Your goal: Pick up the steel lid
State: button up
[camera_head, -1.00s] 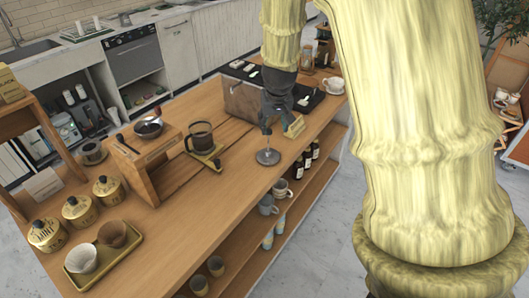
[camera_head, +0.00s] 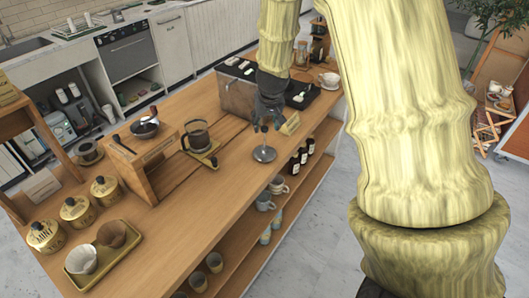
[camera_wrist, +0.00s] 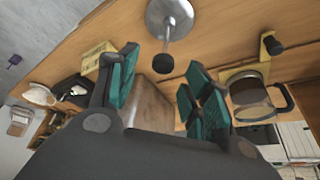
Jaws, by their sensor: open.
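The steel lid (camera_head: 264,154) is a shiny round disc with a thin upright stem. It lies on the wooden counter near its front edge. In the wrist view the lid (camera_wrist: 170,16) is at the top, and its black knob (camera_wrist: 163,63) points toward my gripper. My gripper (camera_head: 267,126) is above the lid in the head view. In the wrist view my gripper (camera_wrist: 160,90) has its teal finger pads spread apart with nothing between them. The knob appears just beyond the gap between the fingertips. In the head view the knob is hard to make out among the fingers.
A glass carafe (camera_head: 196,139) stands left of the lid. A small card stand (camera_head: 290,124) is close on the right, and a brown box (camera_head: 237,97) is behind my gripper. Mugs (camera_head: 277,185) and dark bottles sit on shelves below.

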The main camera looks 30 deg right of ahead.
aim_at(265, 128)
jog(key=shift+a+p+x, duration=0.1)
jog(key=shift+p+x, duration=0.2)
jog(key=shift+x, duration=0.75)
jog(key=shift+a+p+x, duration=0.15)
jog(key=shift+p+x, duration=0.1)
jog(key=shift+x, duration=0.85)
jog(key=shift+s, duration=0.1)
grip_shut()
